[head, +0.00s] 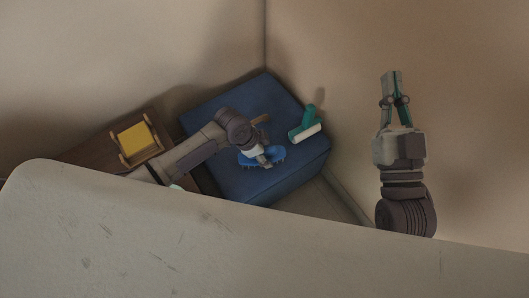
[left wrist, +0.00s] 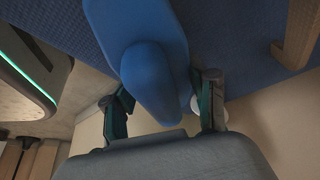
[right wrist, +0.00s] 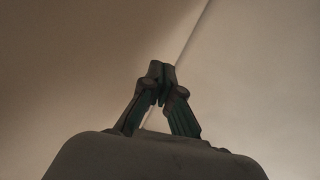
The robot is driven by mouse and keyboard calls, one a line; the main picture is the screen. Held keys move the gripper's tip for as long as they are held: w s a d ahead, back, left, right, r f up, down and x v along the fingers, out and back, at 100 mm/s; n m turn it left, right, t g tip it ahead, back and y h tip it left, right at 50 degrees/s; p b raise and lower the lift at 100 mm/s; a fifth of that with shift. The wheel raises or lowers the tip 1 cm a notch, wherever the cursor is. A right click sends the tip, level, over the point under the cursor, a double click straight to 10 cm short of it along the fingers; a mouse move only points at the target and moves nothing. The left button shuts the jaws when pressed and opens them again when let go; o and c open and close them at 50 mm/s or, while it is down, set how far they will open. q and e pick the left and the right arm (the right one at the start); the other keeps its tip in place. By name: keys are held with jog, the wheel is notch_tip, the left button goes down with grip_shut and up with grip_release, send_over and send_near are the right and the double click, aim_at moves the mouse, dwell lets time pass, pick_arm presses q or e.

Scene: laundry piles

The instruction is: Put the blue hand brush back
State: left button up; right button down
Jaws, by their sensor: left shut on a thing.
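The blue hand brush (head: 249,161) is at the top of a dark blue padded block (head: 285,108), with its bristles showing along its lower edge in the head view. My left gripper (head: 265,160) is shut on it. In the left wrist view the smooth blue brush (left wrist: 148,55) runs between the two fingers (left wrist: 160,105). Whether the brush touches the block is unclear. My right gripper (head: 391,75) is raised at the right, away from the block. Its fingertips meet in the right wrist view (right wrist: 160,75), and nothing shows between them.
A teal and white tool (head: 307,126) lies on the block right of the brush. A brown wooden piece (head: 262,118) lies behind my left wrist. A wooden holder with a yellow pad (head: 138,139) sits at the left. Walls close in behind and at the right.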

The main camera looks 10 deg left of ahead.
pick_arm(q)
jog(key=o, duration=1.2)
jog(key=shift+f, duration=0.1)
